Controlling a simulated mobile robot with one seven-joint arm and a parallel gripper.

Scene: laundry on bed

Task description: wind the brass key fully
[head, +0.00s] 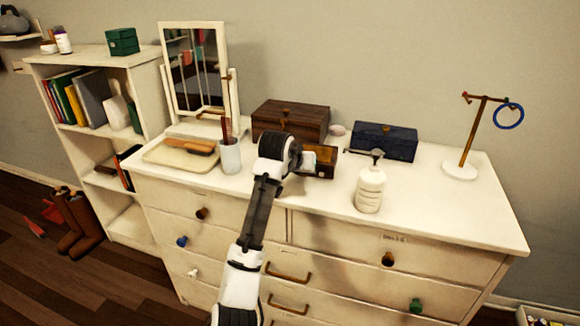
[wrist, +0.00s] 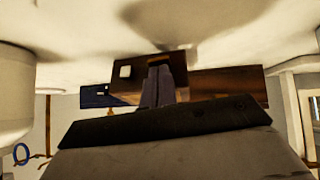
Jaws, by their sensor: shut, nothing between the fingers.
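I cannot make out the brass key for certain in either view. A brown wooden box (head: 290,118) stands at the back of the white dresser, with a small brass-coloured piece on it. A smaller brown part with a golden inside (head: 322,158) sits in front of it, partly hidden by my arm. In the wrist view, my gripper (wrist: 160,72) is shut and empty, its fingers overlapping a brown wooden panel (wrist: 130,98). I cannot tell whether they touch it. In the head view my wrist hides the fingertips.
A navy box (head: 385,143) and a white pump bottle (head: 370,188) stand right of my gripper. A cup (head: 230,156), tray (head: 165,154) and mirror (head: 196,75) stand left. A brass stand (head: 466,145) holds a blue ring (head: 509,116). The dresser's front right top is clear.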

